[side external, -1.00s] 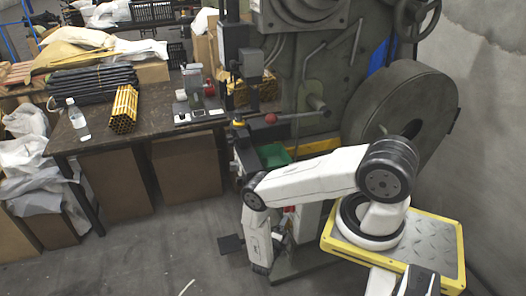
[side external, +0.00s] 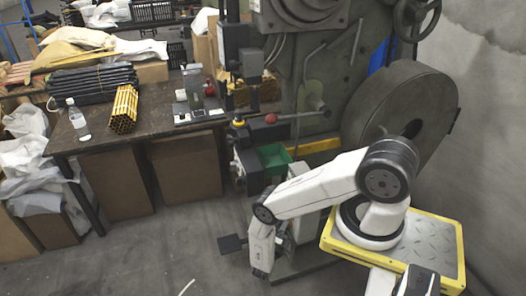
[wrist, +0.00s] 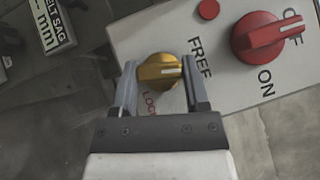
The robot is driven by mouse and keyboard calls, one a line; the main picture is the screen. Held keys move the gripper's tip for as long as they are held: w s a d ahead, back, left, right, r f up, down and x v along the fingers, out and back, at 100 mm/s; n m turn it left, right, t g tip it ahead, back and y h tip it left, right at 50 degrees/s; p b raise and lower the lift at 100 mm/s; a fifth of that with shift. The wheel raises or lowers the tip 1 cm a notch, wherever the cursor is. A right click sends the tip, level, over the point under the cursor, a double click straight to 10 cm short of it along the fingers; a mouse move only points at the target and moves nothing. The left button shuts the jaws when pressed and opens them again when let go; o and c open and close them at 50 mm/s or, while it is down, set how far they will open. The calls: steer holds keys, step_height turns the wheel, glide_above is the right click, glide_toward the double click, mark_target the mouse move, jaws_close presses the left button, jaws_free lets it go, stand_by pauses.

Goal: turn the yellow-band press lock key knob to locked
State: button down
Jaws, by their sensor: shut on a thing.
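The gold lock key knob (wrist: 160,70) is on a light panel (wrist: 225,85) in the wrist view. Its pale pointer line points to the right, on the side of the word FREE. The word LOCK, partly hidden by my gripper, is below the knob. My gripper (wrist: 160,78) has a finger on each side of the knob and is shut on it. In the side external view my gripper is low in front of the press, and the knob cannot be made out there.
A red OFF/ON knob (wrist: 257,38) and a small red button (wrist: 208,9) are close by on the same panel. A sign plate (wrist: 51,25) is at upper left. In the side external view, the large press wheel (side external: 405,105) and a cluttered workbench (side external: 150,125) stand behind my arm.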

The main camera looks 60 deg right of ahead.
stand_by(0.3)
steer(key=shift+c, duration=0.4)
jaws_free()
steer(key=a+f, duration=0.1)
steer(key=a, duration=0.6)
steer(key=shift+a+f, duration=0.2)
steer(key=shift+a, duration=0.15)
